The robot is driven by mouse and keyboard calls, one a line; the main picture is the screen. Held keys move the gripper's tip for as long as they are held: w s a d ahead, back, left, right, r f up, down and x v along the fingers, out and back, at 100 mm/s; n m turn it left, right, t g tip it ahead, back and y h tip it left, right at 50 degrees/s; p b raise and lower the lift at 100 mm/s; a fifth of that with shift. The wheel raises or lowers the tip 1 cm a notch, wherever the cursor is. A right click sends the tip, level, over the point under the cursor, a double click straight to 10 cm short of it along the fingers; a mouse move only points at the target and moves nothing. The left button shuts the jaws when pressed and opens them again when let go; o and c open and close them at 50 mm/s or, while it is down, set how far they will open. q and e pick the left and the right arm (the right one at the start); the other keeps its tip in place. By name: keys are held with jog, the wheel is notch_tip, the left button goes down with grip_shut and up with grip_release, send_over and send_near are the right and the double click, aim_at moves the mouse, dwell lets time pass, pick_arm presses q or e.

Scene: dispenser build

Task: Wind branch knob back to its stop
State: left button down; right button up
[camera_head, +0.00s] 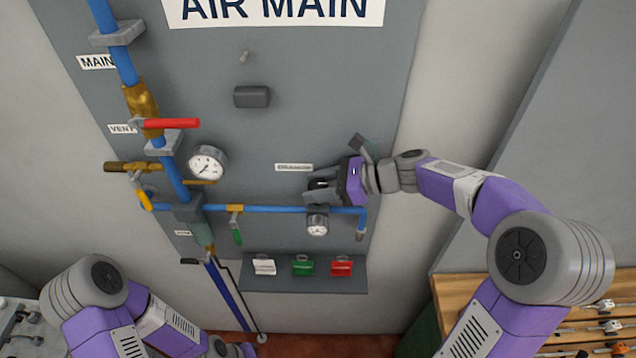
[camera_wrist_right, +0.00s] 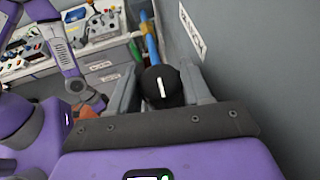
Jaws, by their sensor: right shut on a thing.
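The branch knob is a round black knob with a white index line, and it shows clearly in the right wrist view (camera_wrist_right: 166,92). The white line points nearly straight up and down in that view. My right gripper (camera_head: 320,190) is shut on the knob, with one grey finger on each side of it. In the head view the fingers hide most of the knob. It sits on the blue branch pipe (camera_head: 275,209), just above a small round gauge (camera_head: 318,225). My left arm is low at the left, and its fingertips do not show.
A red-handled valve (camera_head: 172,124), a larger gauge (camera_head: 207,163) and a green lever (camera_head: 237,234) are left of my right gripper. A shelf below bears white, green and red padlock-like pieces (camera_head: 303,265). A wooden bench (camera_head: 460,300) stands at the lower right.

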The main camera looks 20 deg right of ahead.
aim_at(326, 185)
jog(key=o, duration=0.7)
jog(key=shift+v, duration=3.75)
